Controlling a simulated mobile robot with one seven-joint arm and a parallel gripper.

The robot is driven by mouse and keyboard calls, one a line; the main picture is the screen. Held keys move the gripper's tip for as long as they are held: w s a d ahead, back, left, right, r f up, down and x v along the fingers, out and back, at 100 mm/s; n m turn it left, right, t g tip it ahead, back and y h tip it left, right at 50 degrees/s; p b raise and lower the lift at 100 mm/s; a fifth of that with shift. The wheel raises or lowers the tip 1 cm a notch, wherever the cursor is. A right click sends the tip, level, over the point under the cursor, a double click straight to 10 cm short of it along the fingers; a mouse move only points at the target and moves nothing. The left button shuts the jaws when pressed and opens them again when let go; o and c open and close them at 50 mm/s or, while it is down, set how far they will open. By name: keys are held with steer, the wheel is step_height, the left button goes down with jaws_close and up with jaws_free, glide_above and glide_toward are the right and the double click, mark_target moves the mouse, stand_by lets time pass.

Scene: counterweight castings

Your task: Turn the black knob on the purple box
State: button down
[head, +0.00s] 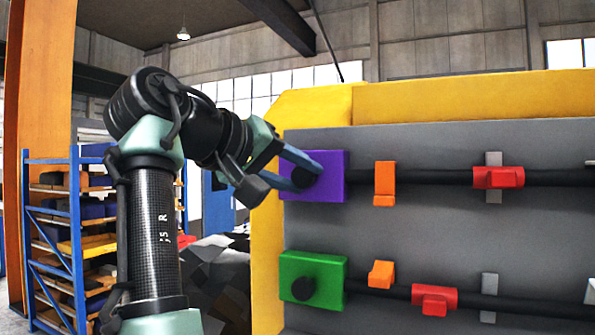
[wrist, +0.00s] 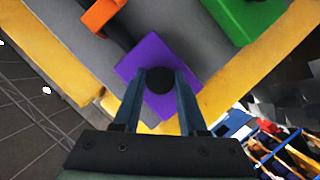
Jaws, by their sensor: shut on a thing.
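The purple box (head: 332,176) is mounted on a grey panel at its upper left, and it also shows in the wrist view (wrist: 155,55). Its black knob (head: 303,177) sits on the front face; in the wrist view the knob (wrist: 160,80) lies between my two fingertips. My gripper (head: 308,174) reaches in from the left and is shut on the knob, with one blue finger on each side. In the wrist view my gripper (wrist: 160,82) covers the lower part of the box. The knob is partly hidden by the fingers in the head view.
Below is a green box (head: 325,270) with a similar black knob (head: 303,288). Black pipes run right from both boxes, with orange brackets (head: 384,183) and red clamps (head: 498,177). A yellow frame (head: 440,98) borders the panel. A blue shelf rack (head: 75,230) stands left.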

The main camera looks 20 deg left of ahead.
steer(key=shift+f+m+y, duration=0.15)
steer(key=shift+m+y, duration=0.15)
stand_by(0.4)
steer(key=shift+c, duration=2.2)
jaws_free()
steer(key=b+v, duration=0.6)
steer(key=v, duration=0.7)
